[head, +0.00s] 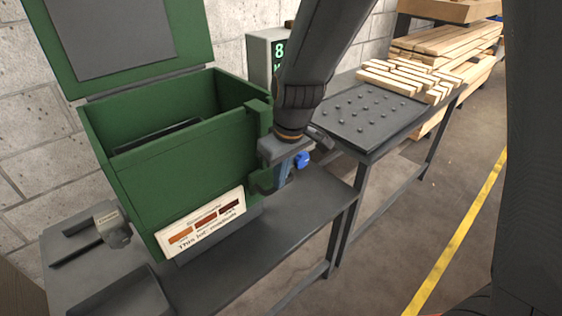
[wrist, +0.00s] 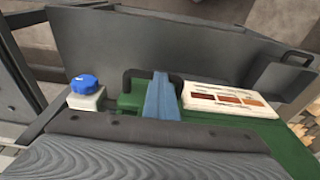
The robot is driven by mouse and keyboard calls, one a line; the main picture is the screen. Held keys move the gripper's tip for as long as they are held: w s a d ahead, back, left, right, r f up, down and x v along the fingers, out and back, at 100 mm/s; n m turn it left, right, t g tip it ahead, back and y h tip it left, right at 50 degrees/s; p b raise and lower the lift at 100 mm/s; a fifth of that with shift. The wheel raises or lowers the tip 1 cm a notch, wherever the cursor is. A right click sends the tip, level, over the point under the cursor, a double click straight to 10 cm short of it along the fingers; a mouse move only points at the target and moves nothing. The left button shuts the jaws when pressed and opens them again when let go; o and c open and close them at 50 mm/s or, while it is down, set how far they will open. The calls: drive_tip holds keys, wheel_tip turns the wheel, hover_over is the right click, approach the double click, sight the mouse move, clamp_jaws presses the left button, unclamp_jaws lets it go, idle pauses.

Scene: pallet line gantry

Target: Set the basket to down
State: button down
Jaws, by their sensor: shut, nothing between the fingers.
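The basket seems to be the dark shape (head: 158,134) inside the green tank (head: 190,160) in the head view; only a dark edge shows, and its height is unclear. The tank's lid (head: 120,35) stands open. My gripper (head: 284,178) points down beside the tank's right side, in front of a green bracket (head: 258,115). Its blue-grey fingers (wrist: 162,97) are closed together with nothing between them. In the wrist view a dark handle (wrist: 130,77) shows just behind the fingers; I cannot tell whether they touch it. A blue knob (head: 303,158) is close by, also in the wrist view (wrist: 85,84).
A label plate (head: 202,222) is on the tank's front. A dark bench (head: 290,225) carries the tank. A display box (head: 262,55) stands behind my arm. A studded table (head: 365,115) with wooden pieces (head: 410,77) is at right. The floor beyond is open, with a yellow line (head: 465,225).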

wheel_tip(320, 180, up, 13)
drive_tip(key=s+d, duration=0.2)
drive_tip(key=s+d+f+m, duration=0.4)
drive_tip(key=d+f, duration=0.1)
drive_tip(key=d, duration=0.3)
drive_tip(key=s+d+f+m+h, duration=0.1)
drive_tip(key=s+d+f+m, duration=0.3)
drive_tip(key=d, duration=0.4)
drive_tip(key=shift+s+f+g+p, duration=0.3)
drive_tip(key=shift+s+f+p, duration=0.1)
drive_tip(key=shift+s+f, duration=0.3)
